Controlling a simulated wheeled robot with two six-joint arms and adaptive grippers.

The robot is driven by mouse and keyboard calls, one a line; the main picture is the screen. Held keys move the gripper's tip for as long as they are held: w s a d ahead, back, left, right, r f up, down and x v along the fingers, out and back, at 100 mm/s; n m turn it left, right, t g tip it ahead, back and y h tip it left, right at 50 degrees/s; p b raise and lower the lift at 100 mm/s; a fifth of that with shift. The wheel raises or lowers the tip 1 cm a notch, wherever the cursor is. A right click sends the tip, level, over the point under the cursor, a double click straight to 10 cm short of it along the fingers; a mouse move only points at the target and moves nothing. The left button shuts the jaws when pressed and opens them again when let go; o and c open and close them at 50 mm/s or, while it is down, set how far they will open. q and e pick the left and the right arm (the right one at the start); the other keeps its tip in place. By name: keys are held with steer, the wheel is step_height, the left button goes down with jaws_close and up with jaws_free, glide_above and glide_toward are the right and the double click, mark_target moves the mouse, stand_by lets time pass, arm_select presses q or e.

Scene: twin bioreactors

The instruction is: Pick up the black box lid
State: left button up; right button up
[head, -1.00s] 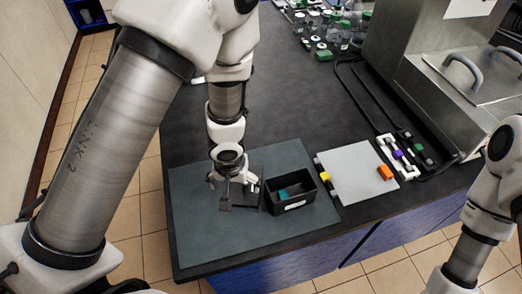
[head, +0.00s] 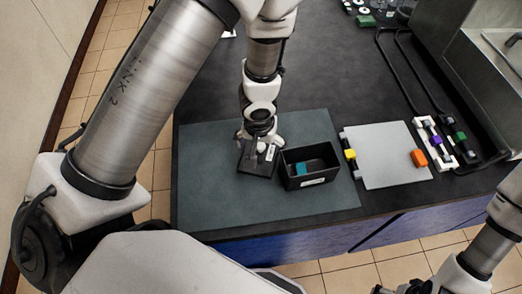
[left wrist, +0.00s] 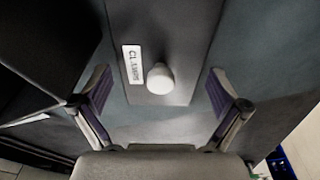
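The black box lid (head: 249,169) lies on the dark green mat just left of the open black box. The left wrist view shows the lid (left wrist: 187,35) as a dark panel with a pale round knob (left wrist: 160,78) and a white label (left wrist: 132,64) reading "CLAMPS". My left gripper (head: 260,145) is over the lid, pointing down. Its purple-padded fingers (left wrist: 160,88) are apart, one on each side of the knob, with gaps between them and the knob. My right forearm shows at the lower right; its gripper is not visible.
The open black box (head: 311,166) with a teal item (head: 300,169) inside stands close to the lid. The mat (head: 215,205) is bare in front. A grey panel (head: 385,160) with yellow and orange blocks lies to the right. A metal-cased device stands behind.

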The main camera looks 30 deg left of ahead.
arm_select(q)
steer(key=shift+s+r, duration=0.1)
steer(key=shift+s, duration=0.1)
steer(key=c, duration=1.4)
steer(key=shift+c, duration=0.6)
steer(key=shift+s, duration=0.1)
